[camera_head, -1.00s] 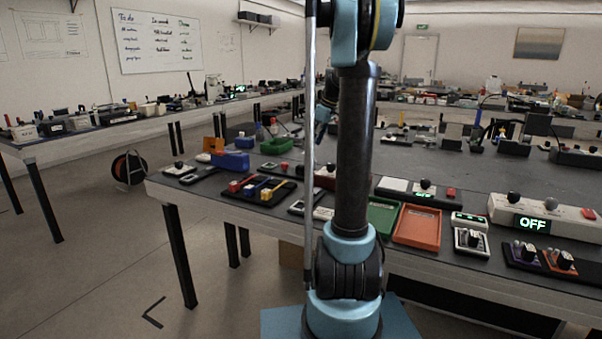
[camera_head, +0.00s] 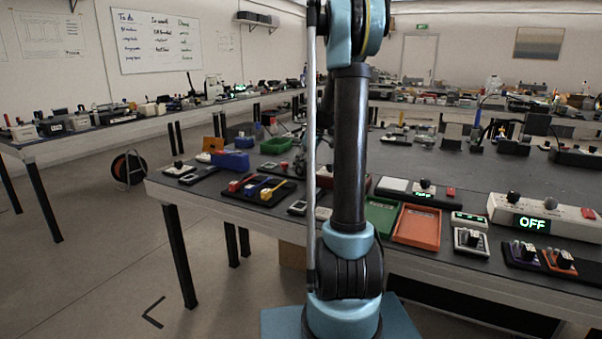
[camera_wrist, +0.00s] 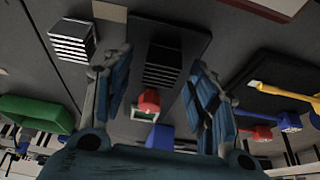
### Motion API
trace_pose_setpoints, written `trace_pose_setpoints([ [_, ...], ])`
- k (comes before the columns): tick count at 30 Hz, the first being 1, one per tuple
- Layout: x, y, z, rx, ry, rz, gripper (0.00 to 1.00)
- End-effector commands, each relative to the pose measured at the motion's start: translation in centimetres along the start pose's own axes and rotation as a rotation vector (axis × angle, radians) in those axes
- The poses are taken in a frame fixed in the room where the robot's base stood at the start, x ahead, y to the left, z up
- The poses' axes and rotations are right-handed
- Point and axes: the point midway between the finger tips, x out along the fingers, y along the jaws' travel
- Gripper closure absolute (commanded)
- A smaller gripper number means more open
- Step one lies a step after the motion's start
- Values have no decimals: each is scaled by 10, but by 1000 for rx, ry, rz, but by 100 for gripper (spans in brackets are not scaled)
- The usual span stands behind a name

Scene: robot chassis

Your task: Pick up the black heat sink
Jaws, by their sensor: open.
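In the wrist view a black finned block that looks like the black heat sink (camera_wrist: 163,66) sits on a dark flat base, in the gap between my fingers. My gripper (camera_wrist: 160,58) is open, with one finger on each side of the block. I cannot tell how far above it the fingertips are, and no contact shows. A second finned block (camera_wrist: 72,40), with bright fins, lies to the left, outside the left finger. In the head view my arm column hides part of the bench and I cannot make out the heat sink.
Near the gripper in the wrist view are a red part (camera_wrist: 148,101), a blue part (camera_wrist: 160,138), a green tray (camera_wrist: 36,113) and a yellow tool (camera_wrist: 284,92). The workbench (camera_head: 460,165) has an orange tray (camera_head: 417,227) and several devices along its front edge.

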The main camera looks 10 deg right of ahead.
Motion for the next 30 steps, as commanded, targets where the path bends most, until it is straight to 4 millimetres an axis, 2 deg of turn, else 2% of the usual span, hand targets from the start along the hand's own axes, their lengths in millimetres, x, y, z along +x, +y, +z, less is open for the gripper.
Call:
trace_pose_setpoints([
  [8, 2, 0, 0, 0, 0, 0, 47],
  [14, 2, 0, 0, 1, 0, 0, 92],
  [15, 2, 0, 0, 1, 0, 0, 94],
  [25, 1, 1, 1, 2, 0, 0, 94],
  [30, -9, 0, -5, -1, 0, -1, 94],
])
